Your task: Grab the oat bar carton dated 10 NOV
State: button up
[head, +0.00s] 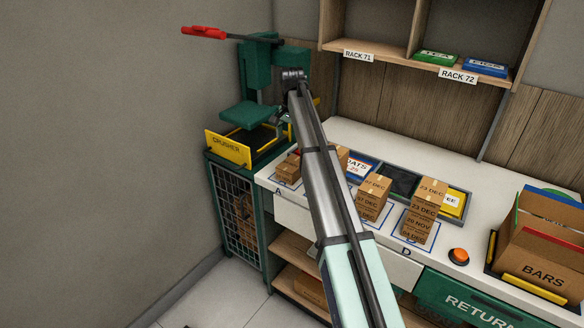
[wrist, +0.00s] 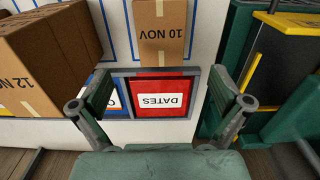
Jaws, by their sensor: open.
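The carton marked 10 NOV (wrist: 162,38) is brown with a tape strip and shows at the top middle of the wrist view, its print upside down. My gripper (wrist: 163,92) is open and empty, with its fingers spread wide to either side below that carton in the picture, apart from it. A larger-looking carton marked 12 NOV (wrist: 48,58) is at the left of the wrist view. In the head view, cartons by the A mark (head: 288,168) are partly behind my arm, and their dates are not legible. My gripper there is largely hidden by the arm.
A red DATES bin (wrist: 163,98) lies between the fingers in the wrist view. The green crusher (head: 230,148) stands at the left. Stacked cartons (head: 372,195) and a taller stack (head: 425,210) stand right of my arm. A BARS box (head: 540,250) is far right.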

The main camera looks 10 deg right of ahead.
aim_at(292, 164)
notch_tip(292, 164, down, 7)
jog(key=shift+p, duration=0.8)
jog(key=shift+f+p, duration=1.2)
jog(key=shift+f, duration=1.4)
jog(key=c, duration=1.2)
